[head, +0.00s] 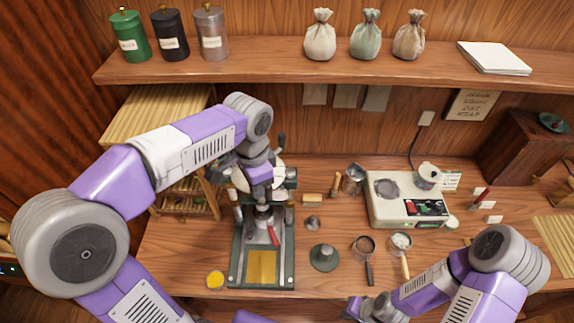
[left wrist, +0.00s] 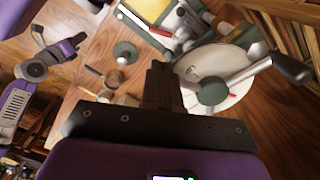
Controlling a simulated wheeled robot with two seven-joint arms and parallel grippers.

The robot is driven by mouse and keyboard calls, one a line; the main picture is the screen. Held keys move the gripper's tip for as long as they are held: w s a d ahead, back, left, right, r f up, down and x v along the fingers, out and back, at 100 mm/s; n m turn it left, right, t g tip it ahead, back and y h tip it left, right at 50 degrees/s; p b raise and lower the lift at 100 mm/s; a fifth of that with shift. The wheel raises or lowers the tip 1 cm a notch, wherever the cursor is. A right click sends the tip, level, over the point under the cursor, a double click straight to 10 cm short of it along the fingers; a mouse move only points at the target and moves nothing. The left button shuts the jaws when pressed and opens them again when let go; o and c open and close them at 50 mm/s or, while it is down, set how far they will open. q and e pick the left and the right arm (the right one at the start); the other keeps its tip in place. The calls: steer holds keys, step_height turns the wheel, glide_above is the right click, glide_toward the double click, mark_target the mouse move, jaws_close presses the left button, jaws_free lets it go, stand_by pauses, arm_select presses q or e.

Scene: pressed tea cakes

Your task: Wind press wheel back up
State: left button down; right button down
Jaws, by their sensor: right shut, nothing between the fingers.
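The tea press stands upright at the middle left of the bench, with a dark green frame (head: 233,262) and a gold-coloured plate (head: 262,266) in its base. Its pale wheel (head: 279,160) is mostly hidden behind my left arm. In the left wrist view the wheel (left wrist: 240,88) is a pale disc with a green hub and a dark crank handle (left wrist: 292,69). My left gripper (left wrist: 163,75) is at the wheel's rim, its dark fingers close together. Whether they hold or touch anything is unclear. My right gripper (head: 357,307) is shut and empty, low over the front of the bench.
A scale (head: 386,208) stands to the right of the press. A shelf (head: 260,68) with canisters and cloth bags runs behind. Bare wood shows at the front of the bench.

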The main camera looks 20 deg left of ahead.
arm_select(q)
steer(key=shift+w+d, duration=0.35)
steer(key=shift+d, duration=0.2)
steer(key=shift+w+d+r+p, duration=0.1)
steer(key=shift+w+d+p, duration=0.45)
steer(key=shift+d, duration=0.15)
steer(key=shift+w+d, duration=0.55)
steer(key=shift+d, duration=0.15)
steer(key=shift+w+p, duration=0.1)
steer(key=shift+p, duration=0.25)
steer(key=shift+w+d+p, duration=0.4)
steer(key=shift+w+p, duration=0.05)
steer(key=shift+w, duration=0.3)
steer(key=shift+w+d+p, duration=0.35)
steer(key=shift+w+p, duration=0.1)
steer(key=shift+w, duration=0.25)
steer(key=shift+w+d, duration=0.1)
steer(key=shift+w, duration=0.05)
